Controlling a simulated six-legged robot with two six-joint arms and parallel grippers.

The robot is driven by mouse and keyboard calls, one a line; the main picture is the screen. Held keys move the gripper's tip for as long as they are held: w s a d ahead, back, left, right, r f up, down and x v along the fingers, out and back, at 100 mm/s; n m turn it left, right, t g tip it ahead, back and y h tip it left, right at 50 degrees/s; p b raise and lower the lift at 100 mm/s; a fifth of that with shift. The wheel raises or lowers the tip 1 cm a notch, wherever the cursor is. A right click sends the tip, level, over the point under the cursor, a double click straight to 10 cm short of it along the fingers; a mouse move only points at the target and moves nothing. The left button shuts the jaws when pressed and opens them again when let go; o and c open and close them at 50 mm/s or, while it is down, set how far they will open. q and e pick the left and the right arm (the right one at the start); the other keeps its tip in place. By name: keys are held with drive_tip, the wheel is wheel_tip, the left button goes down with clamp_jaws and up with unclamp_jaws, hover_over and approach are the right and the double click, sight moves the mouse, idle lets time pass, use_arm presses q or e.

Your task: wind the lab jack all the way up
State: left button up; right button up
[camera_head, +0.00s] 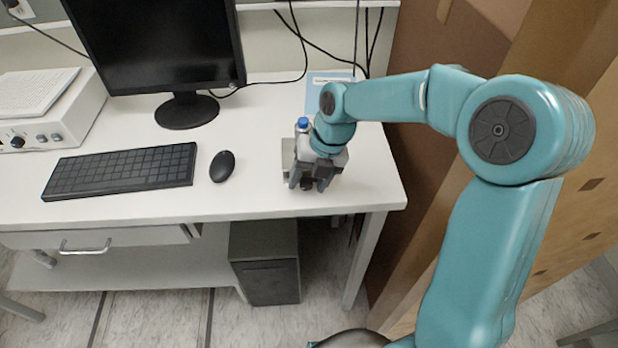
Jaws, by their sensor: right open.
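The lab jack (288,158) stands near the right end of the white desk, and only a pale grey part of it shows to the left of my gripper. A small item with a blue top (302,123) shows just behind the gripper; I cannot tell whether it stands on the jack. My right gripper (309,186) is open, pointing down in front of the jack, and hides most of it, including any knob. I cannot tell whether the fingers touch the jack. My left gripper is not in view.
A black mouse (222,166) and keyboard (122,170) lie left of the jack on the desk (240,195). A monitor (155,45) and a white instrument (48,108) stand behind. A light blue sheet (318,90) lies at the back. A brown wall is close on the right.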

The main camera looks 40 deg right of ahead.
drive_tip(key=v, duration=1.6)
drive_tip(key=shift+s+r, duration=0.1)
drive_tip(key=shift+s, duration=0.1)
